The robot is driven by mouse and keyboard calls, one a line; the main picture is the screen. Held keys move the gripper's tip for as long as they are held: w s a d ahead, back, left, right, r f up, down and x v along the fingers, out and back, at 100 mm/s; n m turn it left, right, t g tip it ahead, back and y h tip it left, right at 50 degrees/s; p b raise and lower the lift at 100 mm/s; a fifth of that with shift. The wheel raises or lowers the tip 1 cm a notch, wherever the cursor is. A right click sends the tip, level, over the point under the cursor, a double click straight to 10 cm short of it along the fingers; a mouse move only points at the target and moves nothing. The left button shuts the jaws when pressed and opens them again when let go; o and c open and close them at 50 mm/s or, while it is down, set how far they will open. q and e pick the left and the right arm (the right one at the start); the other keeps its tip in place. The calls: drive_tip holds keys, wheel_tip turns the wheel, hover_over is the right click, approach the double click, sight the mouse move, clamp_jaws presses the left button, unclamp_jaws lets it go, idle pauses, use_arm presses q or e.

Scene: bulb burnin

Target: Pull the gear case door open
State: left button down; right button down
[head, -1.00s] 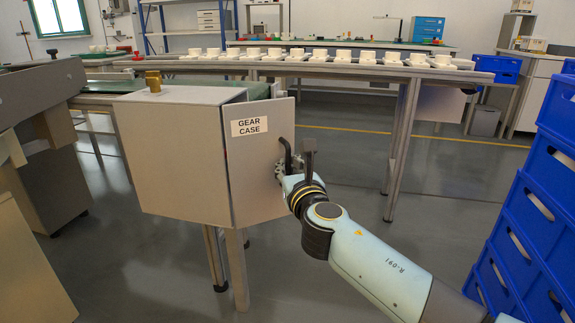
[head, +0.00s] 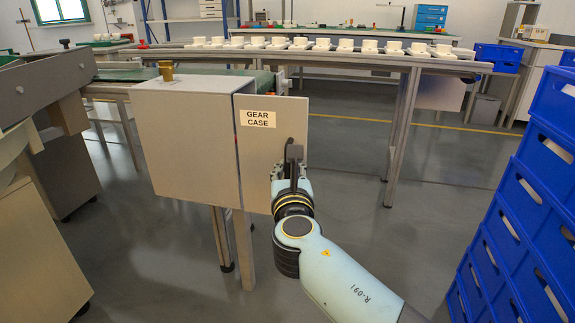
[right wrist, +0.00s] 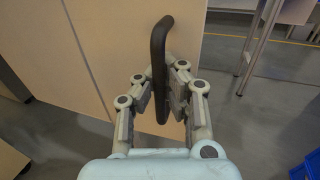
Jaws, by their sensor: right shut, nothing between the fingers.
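The gear case (head: 186,140) is a light grey box with a brass-coloured fitting on top. Its door (head: 257,160), labelled "GEAR CASE", stands at an angle out from the box, with a narrow dark gap along its left edge. The black bar handle (right wrist: 159,60) is on the door's right part; its upper end also shows in the head view (head: 290,143). My right gripper (head: 291,180) is at the handle, fingers pointing at the door. In the right wrist view its fingers (right wrist: 160,92) lie on both sides of the handle's lower part; contact is unclear. My left gripper is out of view.
Blue crates (head: 520,220) are stacked at the right. A long bench with white cups (head: 320,44) runs behind the case. The floor between the case and the crates is clear.

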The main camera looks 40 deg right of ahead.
sight(287, 116)
drive_tip(key=shift+s+a, duration=0.1)
drive_tip(key=shift+f, duration=0.1)
idle(0.3)
drive_tip(key=c, duration=2)
unclamp_jaws()
drive_tip(key=shift+c, duration=0.2)
drive_tip(key=o, duration=0.7)
drive_tip(key=shift+s, duration=0.1)
drive_tip(key=shift+c, duration=0.2)
wheel_tip(287, 116, up, 10)
drive_tip(key=shift+r, duration=0.1)
